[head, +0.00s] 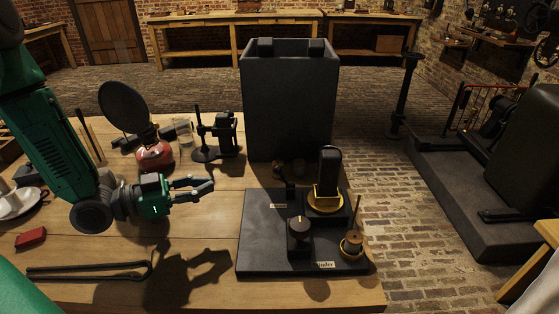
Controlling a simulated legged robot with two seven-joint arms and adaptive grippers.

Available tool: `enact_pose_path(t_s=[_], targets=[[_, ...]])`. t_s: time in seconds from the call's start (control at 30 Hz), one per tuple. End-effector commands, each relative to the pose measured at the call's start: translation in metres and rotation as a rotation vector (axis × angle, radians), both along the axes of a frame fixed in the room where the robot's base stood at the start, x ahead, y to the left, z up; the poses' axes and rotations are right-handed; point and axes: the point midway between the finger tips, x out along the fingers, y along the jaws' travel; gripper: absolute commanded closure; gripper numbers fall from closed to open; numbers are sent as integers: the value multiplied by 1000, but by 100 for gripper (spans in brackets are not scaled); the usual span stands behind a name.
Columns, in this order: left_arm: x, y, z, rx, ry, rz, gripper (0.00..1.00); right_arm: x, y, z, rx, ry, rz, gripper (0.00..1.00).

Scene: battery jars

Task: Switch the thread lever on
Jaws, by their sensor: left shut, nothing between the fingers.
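A dark control board (262,235) lies on the wooden table, with several fittings on it. A tall black upright piece (329,170) stands in a brass-coloured base at its back right. A black knob with a yellow mark (299,238) is near the front middle. A small brass piece with a thin upright rod (352,245) is at the front right. A small dark lever-like part (284,178) shows at the back edge. The label texts are too small to read surely, so I cannot tell which part is the thread lever. My left gripper (211,186) is shut and empty, left of the board and apart from it.
A large dark open box (289,105) stands behind the board. A red burner with a round black disc (154,155) and a black stand (217,140) are behind my left gripper. A red block (31,238) and black tongs (90,270) lie at the front left.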

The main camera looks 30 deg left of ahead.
Motion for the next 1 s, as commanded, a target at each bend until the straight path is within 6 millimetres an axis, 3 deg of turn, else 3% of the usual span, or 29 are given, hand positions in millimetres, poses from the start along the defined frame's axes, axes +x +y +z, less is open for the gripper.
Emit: enact_pose_path(t_s=[0.47,1.0], targets=[[11,-9,-2,5,2,-1,100,0,0,-3,1,1,1,60],[96,-66,-12,2,3,-1,100,0,0,-27,0,0,1,60]])
